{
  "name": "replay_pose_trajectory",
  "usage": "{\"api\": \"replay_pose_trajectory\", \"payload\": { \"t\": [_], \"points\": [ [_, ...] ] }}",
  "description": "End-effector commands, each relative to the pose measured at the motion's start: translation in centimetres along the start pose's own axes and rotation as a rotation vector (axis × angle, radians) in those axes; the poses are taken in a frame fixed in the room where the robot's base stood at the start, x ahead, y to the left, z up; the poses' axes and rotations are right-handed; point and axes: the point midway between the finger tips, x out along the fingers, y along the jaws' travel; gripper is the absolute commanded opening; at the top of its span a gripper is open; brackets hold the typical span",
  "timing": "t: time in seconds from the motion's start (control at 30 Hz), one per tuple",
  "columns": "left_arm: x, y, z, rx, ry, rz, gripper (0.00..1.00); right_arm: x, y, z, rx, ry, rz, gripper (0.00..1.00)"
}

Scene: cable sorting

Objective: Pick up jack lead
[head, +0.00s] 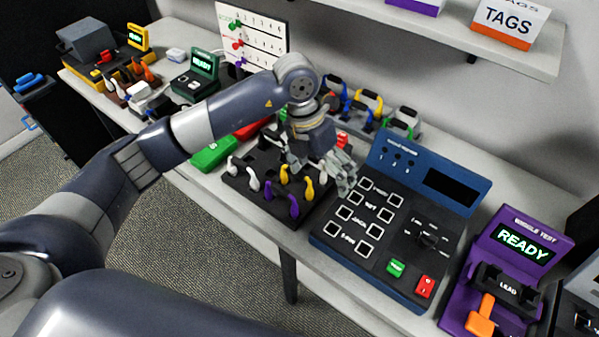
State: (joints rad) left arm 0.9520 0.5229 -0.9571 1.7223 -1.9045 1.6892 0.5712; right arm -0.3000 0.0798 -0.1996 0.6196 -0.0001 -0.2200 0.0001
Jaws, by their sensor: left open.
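A black rack (253,195) on the bench holds several short upright leads: white (253,182), yellow (309,188) and purple (294,207). Which of them is the jack lead I cannot tell. My left gripper (322,172) is open, pointing down over the back right part of the rack, close to the yellow leads. No lead shows clearly between its fingers. The gripper and arm hide part of the rack's back. My right gripper is not in view.
A blue tester (340,255) with a sloped panel stands just right of the rack, and a purple "READY" station (465,305) farther right. Green (212,152) and red boxes lie left of the rack. Several coloured cable loops (368,105) stand behind. A shelf (470,45) overhangs the back.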

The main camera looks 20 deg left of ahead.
Motion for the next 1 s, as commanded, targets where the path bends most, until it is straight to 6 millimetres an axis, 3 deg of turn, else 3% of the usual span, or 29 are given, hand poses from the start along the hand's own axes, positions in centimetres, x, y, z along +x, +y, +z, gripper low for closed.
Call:
{"api": "replay_pose_trajectory", "payload": {
  "t": [0.03,0.1,0.23,0.5,0.67,1.0],
  "points": [
    [-0.8,2.0,-0.1,-0.018,0.018,0.078,1.00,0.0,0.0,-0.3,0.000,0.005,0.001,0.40],
    [-1.7,4.1,-0.4,-0.042,0.041,0.162,1.00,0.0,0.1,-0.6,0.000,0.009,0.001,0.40],
    [-2.3,6.1,-0.8,-0.068,0.064,0.240,1.00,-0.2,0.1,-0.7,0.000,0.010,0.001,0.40],
    [1.4,7.2,-1.2,-0.072,0.071,0.249,1.00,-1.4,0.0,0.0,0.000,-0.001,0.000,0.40],
    [2.7,7.5,-1.2,-0.070,0.068,0.248,1.00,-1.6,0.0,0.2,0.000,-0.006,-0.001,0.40],
    [6.8,8.7,-1.2,-0.071,0.070,0.246,1.00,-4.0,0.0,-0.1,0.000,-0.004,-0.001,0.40]
  ]
}}
